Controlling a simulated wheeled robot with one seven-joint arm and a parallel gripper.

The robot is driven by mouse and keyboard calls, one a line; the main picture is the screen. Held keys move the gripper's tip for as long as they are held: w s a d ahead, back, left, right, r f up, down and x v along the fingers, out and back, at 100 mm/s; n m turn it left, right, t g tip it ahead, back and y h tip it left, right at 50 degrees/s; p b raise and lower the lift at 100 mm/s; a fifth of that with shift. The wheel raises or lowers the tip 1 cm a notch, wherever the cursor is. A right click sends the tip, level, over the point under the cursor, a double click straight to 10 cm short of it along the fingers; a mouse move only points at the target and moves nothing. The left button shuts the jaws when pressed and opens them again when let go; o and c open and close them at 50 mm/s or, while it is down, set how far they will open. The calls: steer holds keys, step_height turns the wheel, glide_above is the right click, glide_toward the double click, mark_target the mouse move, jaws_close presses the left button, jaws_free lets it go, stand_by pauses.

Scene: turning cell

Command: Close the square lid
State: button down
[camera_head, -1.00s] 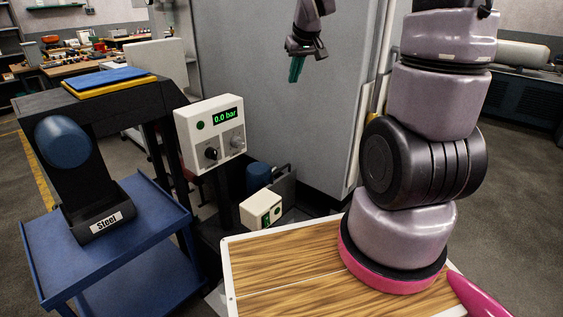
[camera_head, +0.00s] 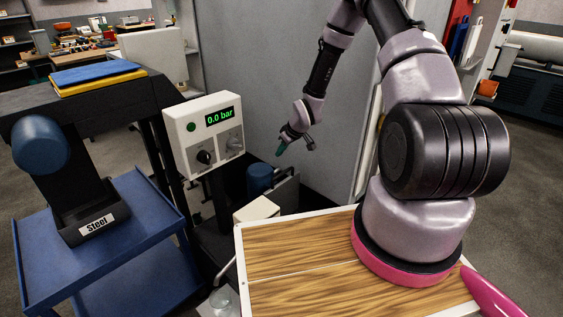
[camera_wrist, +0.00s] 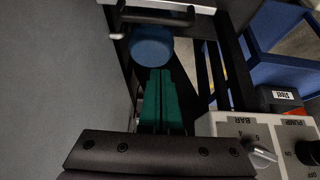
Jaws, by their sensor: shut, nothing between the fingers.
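A dark grey flat panel (camera_head: 285,194) stands upright low between the control box and the grey cabinet. It looks like a raised square lid, but its full outline is hidden. A blue round-ended cylinder (camera_head: 259,178) is beside it. My gripper (camera_head: 281,151) is shut and empty, its green fingers pointing down above the panel and cylinder. In the wrist view, my gripper (camera_wrist: 160,72) points toward the blue cylinder (camera_wrist: 152,46), with a dark bar-like handle (camera_wrist: 155,18) beyond it. I cannot tell whether the fingers touch anything.
A control box (camera_head: 205,133) reading 0.0 bar stands left of my gripper, close to it in the wrist view (camera_wrist: 262,135). A small cream box (camera_head: 257,209) sits below. The tall grey cabinet (camera_head: 240,75) is behind. A blue cart (camera_head: 130,240) with a Steel bin (camera_head: 92,222) is at left.

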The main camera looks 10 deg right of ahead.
step_height(320, 180, down, 9)
steer(key=shift+w+a, duration=0.3)
steer(key=shift+w, duration=0.1)
steer(key=shift+s+d, duration=0.1)
steer(key=shift+d, duration=0.05)
stand_by(0.4)
